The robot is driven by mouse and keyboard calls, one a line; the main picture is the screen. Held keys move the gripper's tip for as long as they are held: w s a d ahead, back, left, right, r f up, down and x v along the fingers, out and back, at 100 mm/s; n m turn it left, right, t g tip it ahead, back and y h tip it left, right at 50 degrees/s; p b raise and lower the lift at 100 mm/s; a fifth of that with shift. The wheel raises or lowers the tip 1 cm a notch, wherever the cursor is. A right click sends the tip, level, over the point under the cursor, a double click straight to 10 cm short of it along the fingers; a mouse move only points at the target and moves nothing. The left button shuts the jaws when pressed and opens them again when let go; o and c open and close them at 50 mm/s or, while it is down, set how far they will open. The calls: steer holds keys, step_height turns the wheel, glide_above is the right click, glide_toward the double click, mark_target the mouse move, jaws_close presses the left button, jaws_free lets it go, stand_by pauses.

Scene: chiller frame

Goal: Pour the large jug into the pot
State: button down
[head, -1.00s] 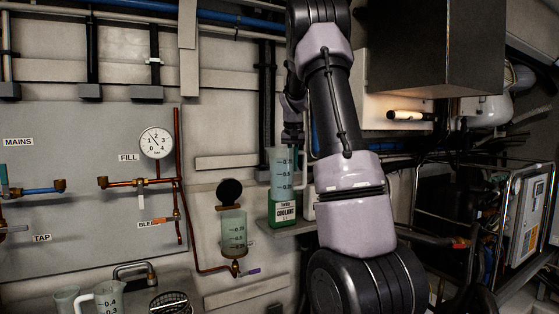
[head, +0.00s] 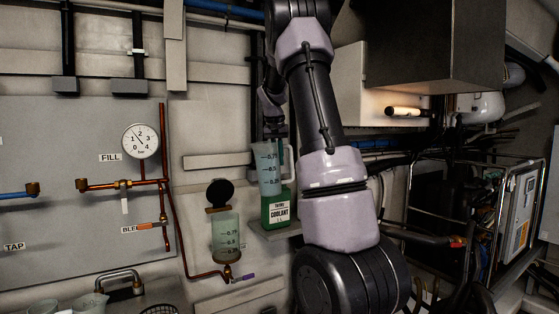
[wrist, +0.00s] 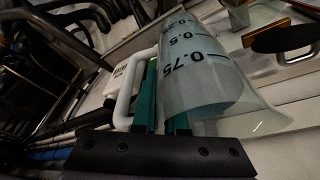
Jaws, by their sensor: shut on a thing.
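The large jug (head: 268,170) is clear with a bluish tint, dark volume marks and a pale handle on its right side. My gripper (head: 277,138) is shut on it near the handle and holds it roughly upright in front of the green coolant bottle (head: 279,210). In the wrist view the jug (wrist: 195,65) lies just beyond my gripper (wrist: 160,118), its handle beside the green fingers. The pot (head: 227,240) is a clear marked vessel on the wall, left of and lower than the jug. Its round black lid (head: 220,193) stands open.
A copper pipe (head: 177,230) runs down to a purple-handled valve under the pot. A pressure gauge (head: 140,141) is on the left panel. A dark box (head: 435,50) hangs at the upper right.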

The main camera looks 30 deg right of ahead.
mark_target(266, 164)
steer(key=shift+w+a+r+h, duration=0.1)
steer(key=shift+a+r+h, duration=0.1)
steer(key=shift+a+h, duration=0.25)
steer(key=shift+w+a+f+h, duration=0.1)
steer(key=shift+a+f+h, duration=0.15)
steer(key=shift+a+h, duration=0.15)
steer(key=shift+w+a+f+h, duration=0.1)
steer(key=shift+a+f+h, duration=0.15)
steer(key=shift+a, duration=0.25)
steer(key=shift+d+g, duration=0.25)
steer(key=shift+g, duration=0.05)
steer(key=shift+a, duration=0.1)
steer(key=shift+w+a+f+n+h, duration=0.1)
steer(key=shift+a+f+n+h, duration=0.05)
steer(key=shift+a+f+h, duration=0.3)
steer(key=shift+w+a+f+n+h, duration=0.1)
steer(key=shift+a+f+n+h, duration=0.1)
steer(key=shift+a+h, duration=0.35)
